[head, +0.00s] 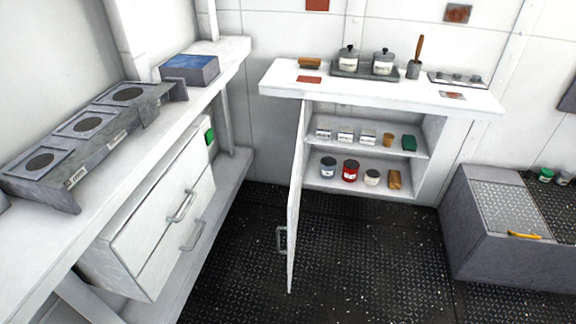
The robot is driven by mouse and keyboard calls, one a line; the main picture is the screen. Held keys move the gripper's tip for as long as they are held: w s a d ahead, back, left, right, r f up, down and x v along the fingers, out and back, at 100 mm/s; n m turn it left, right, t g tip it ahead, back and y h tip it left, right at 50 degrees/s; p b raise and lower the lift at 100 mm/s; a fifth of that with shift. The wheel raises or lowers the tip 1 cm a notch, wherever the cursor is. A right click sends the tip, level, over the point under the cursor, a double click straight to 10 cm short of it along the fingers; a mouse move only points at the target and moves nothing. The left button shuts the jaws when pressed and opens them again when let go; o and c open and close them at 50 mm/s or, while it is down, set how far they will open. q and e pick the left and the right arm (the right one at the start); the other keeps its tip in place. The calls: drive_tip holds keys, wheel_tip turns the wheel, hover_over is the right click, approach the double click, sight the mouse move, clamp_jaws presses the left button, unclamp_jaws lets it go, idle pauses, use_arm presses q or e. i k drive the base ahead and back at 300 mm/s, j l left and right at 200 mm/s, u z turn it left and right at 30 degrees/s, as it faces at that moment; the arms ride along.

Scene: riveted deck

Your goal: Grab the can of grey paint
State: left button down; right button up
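The cabinet (435,150) at the back stands with its door (294,215) swung open toward me. On its lower shelf, from left to right, are a can with a dark blue and pale label (328,168), a red can (351,171), a small pale can with a dark lid (372,177) and an orange-brown item (394,180). The labels are too small to read, so I cannot tell which can is the grey paint. Neither of my grippers is in view.
The upper shelf (345,140) holds several small boxes, a tan cup and a green item. Pots stand on a tray (350,75) on the countertop. A long bench (60,225) runs along the left; a grey block (475,240) stands right. The dark floor (370,260) between is clear.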

sight(328, 166)
drive_tip(key=i+l+u, duration=0.2)
drive_tip(key=u, duration=0.3)
drive_tip(key=i+l+u, duration=0.1)
drive_tip(key=l+u, duration=0.7)
drive_tip(key=u, duration=0.15)
drive_tip(key=i, duration=0.05)
